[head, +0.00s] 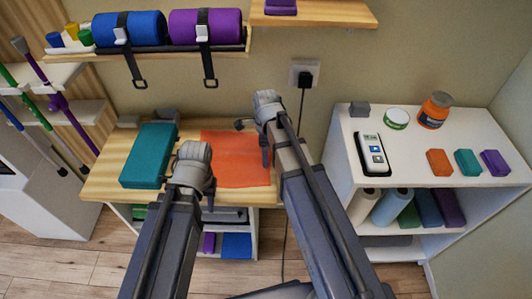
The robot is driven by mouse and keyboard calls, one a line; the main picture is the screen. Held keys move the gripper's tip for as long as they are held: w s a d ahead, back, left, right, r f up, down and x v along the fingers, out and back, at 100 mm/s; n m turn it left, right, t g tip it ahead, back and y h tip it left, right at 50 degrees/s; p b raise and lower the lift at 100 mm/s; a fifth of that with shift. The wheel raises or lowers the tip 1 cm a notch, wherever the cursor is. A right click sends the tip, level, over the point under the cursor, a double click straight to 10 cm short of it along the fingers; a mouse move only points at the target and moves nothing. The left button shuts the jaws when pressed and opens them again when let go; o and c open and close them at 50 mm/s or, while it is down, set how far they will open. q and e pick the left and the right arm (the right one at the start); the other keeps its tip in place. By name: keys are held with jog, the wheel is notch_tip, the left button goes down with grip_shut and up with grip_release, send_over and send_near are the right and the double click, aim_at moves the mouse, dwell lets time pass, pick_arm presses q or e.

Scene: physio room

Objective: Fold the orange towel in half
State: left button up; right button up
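The orange towel (230,158) lies flat on the wooden bench top (108,172), near its right end. I cannot tell whether any of it is folded. My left gripper (209,197) is at the towel's front left corner, by the bench's front edge; its wrist hides that corner. My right gripper (266,153) is over the towel's right edge, pointing down. The fingers of both are small and mostly hidden by the wrists, so I cannot tell whether either is open or holds the cloth.
A teal block (148,156) lies left of the towel. A white shelf unit (417,150) on the right holds a remote-like device (372,154), an orange jar (434,110) and small coloured blocks. A wall shelf (160,48) with rolls and hanging straps is above the bench.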

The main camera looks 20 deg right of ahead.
aim_at(244, 158)
jog(key=o, duration=0.3)
jog(key=shift+o, duration=0.2)
jog(key=shift+w+a, duration=0.4)
jog(key=shift+a, duration=0.8)
jog(key=shift+w+a, duration=0.35)
jog(key=shift+a, duration=0.85)
jog(key=shift+w+a, duration=0.4)
jog(key=shift+a, duration=0.8)
notch_tip(244, 158, up, 9)
jog(key=p, duration=0.9)
